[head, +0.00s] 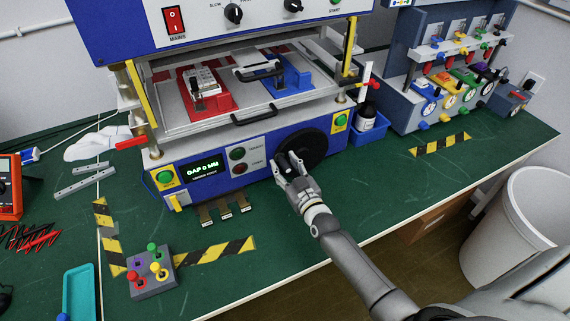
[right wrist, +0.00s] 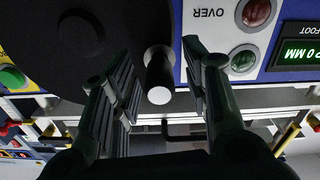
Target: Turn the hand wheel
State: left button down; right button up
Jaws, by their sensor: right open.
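The black hand wheel (head: 318,146) is on the front of the blue press, right of its display. In the right wrist view the wheel (right wrist: 60,32) fills the upper left. Its crank handle (right wrist: 158,78), a dark cylinder with a pale end, points toward the camera. My right gripper (head: 290,172) is at the lower left of the wheel. In the right wrist view the gripper (right wrist: 160,62) is open, with the handle between its fingers and a visible gap at each side. My left gripper is not in view.
A blue bin (head: 368,134) with a bottle stands right of the wheel. A button box (head: 152,274) sits at the front left. The green bench (head: 290,238) is clear in front; a white bin (head: 518,228) stands right.

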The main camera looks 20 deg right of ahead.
jog(key=shift+w, duration=0.3)
jog(key=shift+c, duration=0.3)
grip_shut()
jog(key=shift+r, duration=0.2)
